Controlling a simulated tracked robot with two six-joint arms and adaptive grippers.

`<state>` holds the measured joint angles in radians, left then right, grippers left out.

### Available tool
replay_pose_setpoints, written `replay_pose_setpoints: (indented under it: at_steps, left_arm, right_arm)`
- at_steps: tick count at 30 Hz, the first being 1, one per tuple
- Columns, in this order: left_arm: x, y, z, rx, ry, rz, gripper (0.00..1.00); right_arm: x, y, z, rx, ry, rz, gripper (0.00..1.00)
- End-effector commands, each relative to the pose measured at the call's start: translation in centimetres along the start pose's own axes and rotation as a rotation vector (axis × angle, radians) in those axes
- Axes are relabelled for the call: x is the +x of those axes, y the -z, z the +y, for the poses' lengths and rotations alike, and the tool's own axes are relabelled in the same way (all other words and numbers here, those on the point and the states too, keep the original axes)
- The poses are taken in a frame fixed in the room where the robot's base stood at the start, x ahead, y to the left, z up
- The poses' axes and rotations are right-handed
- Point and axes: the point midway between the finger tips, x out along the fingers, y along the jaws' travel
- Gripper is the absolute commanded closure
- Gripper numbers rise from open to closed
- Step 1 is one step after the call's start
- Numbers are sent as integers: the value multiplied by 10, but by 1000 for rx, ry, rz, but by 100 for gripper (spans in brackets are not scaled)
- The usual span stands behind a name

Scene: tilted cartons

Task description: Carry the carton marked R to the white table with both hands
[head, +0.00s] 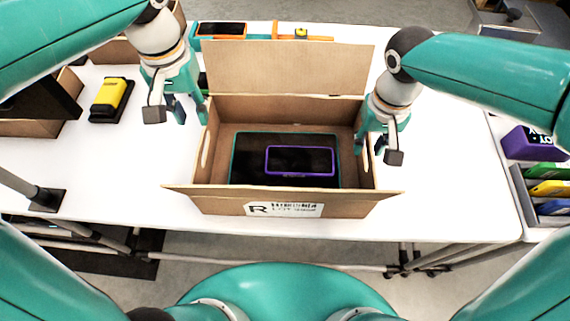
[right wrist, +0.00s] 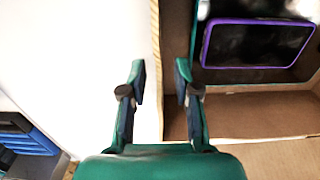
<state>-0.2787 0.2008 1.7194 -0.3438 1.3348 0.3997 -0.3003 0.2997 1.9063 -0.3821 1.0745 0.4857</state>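The carton marked R (head: 225,205) is an open brown box on the white table (head: 130,180), its label (head: 284,210) facing me. Inside lie a dark tablet with a green edge (head: 245,150) and a purple-edged device (head: 300,160). My right gripper (head: 377,148) is open at the carton's right wall; in the right wrist view its fingers (right wrist: 161,82) stand either side of the wall edge, with a visible gap. My left gripper (head: 191,112) is open at the rear of the left wall; whether its inner finger is inside the wall cannot be told.
A yellow and black device (head: 110,98) and another carton (head: 68,82) lie left on the table. An orange-edged device (head: 222,29) lies behind. On the right, a rack of coloured devices (head: 550,188) and a purple item (head: 530,143) stand on another white surface.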

Motion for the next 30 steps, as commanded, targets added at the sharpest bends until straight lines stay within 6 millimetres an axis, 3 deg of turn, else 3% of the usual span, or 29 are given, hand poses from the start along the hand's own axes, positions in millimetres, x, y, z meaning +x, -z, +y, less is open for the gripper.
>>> replay_pose_setpoints:
  at_steps: [6, 12, 30]
  left_arm:
    - [0, 0, 0, 0, 0, 0, 69]
    - [0, 0, 0, 0, 0, 0, 69]
    - [0, 0, 0, 0, 0, 0, 69]
  right_arm:
    - [-46, 1, 0, 0, 2, 4, 69]
    - [-73, 1, 0, 0, 1, 1, 69]
    - [-80, 0, 0, 0, 0, -1, 69]
